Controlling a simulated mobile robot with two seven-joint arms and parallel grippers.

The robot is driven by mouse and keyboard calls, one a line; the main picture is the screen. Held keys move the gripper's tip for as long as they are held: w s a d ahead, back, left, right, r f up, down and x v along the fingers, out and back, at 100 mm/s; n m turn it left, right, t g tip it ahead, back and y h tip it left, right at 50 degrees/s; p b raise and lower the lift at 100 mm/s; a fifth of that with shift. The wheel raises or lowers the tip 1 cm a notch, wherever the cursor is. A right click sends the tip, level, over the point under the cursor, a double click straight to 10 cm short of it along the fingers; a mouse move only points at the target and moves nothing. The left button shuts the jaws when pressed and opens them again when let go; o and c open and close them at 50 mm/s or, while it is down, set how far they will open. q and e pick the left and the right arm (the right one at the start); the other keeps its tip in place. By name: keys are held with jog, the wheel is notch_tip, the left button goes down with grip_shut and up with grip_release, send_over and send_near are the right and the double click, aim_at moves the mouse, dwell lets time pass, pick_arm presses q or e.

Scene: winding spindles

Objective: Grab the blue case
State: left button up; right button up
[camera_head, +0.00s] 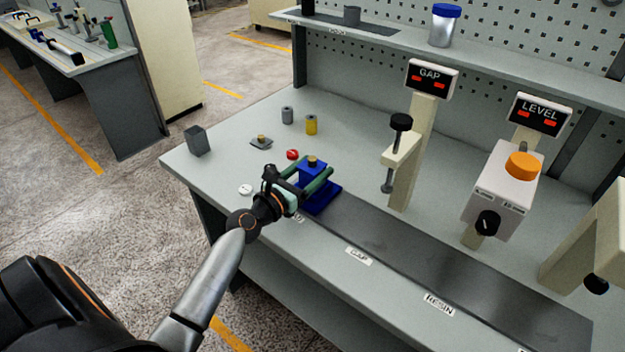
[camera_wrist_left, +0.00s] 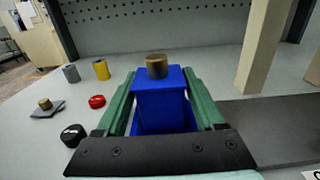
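The blue case (camera_head: 312,171) is a blue block with a brass-coloured knob on top and a wider blue base (camera_head: 323,199). It stands upright on the bench at the left end of the dark strip. My left gripper (camera_head: 302,183) is level with the case, its green fingers spread on either side of it. In the left wrist view the case (camera_wrist_left: 162,108) is between the two fingers (camera_wrist_left: 162,98), with narrow gaps beside it. The gripper looks open; whether a finger touches the case is hard to tell. My right gripper is not in view.
A red cap (camera_head: 292,154), yellow cylinder (camera_head: 311,124), grey cylinder (camera_head: 287,115), small plate with brass knob (camera_head: 261,142) and dark grey block (camera_head: 197,140) stand beyond the case. The GAP post (camera_head: 412,150) rises to its right. The dark strip (camera_head: 400,250) is bare.

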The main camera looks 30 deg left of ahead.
pick_arm(q)
jog(key=c, duration=1)
jog(key=shift+r, duration=0.1)
